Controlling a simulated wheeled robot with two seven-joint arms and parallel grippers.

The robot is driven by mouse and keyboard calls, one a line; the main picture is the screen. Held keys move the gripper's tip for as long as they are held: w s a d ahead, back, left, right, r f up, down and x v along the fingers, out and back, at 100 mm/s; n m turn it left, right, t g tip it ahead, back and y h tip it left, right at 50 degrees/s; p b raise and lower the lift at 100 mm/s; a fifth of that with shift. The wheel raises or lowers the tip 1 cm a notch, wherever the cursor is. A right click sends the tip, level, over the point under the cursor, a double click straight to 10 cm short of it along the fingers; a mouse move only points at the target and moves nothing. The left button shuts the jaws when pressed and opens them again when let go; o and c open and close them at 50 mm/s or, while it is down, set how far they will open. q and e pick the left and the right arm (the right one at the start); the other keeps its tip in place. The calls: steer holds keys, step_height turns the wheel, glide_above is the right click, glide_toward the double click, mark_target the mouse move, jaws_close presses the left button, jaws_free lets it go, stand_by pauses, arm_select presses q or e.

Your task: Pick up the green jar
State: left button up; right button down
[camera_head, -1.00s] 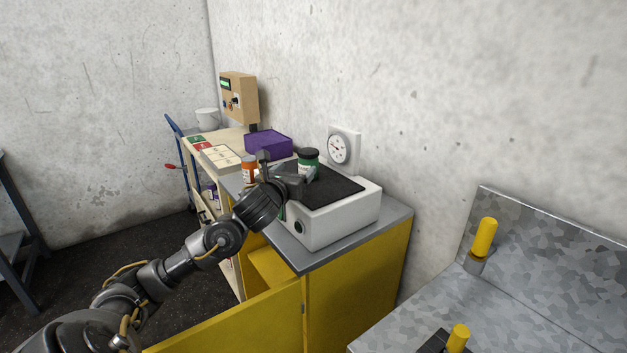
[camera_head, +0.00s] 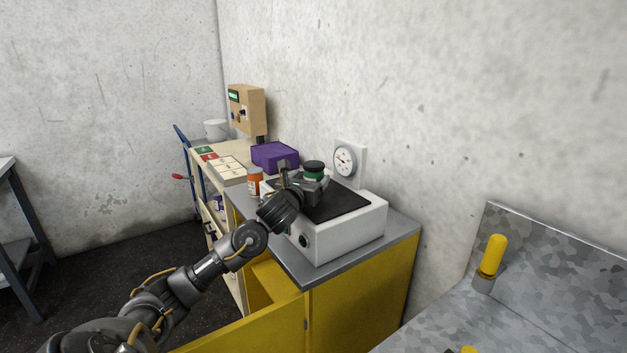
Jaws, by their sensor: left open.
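The green jar (camera_head: 314,168) has a black lid and stands upright on the dark top of the white device (camera_head: 344,228). My left gripper (camera_head: 310,183) is open at the jar, with its fingers in front of and beside the jar's lower part. The fingers hide that lower part, and I cannot tell whether they touch it. My right gripper is not in view.
An orange jar (camera_head: 254,182) with a white lid stands just left of my gripper. A purple box (camera_head: 275,156) is behind it. The yellow cabinet (camera_head: 362,288) has an open door. A dial gauge (camera_head: 345,160) is behind the device.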

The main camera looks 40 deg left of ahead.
mark_target(315, 173)
arm_select(q)
steer(key=p+x, duration=0.1)
steer(key=x, duration=0.3)
steer(key=shift+r+p, duration=0.1)
steer(key=shift+p, duration=0.25)
steer(key=shift+w+a, duration=0.15)
steer(key=shift+w, duration=0.35)
steer(key=c, duration=1.1)
steer(key=shift+c, duration=0.2)
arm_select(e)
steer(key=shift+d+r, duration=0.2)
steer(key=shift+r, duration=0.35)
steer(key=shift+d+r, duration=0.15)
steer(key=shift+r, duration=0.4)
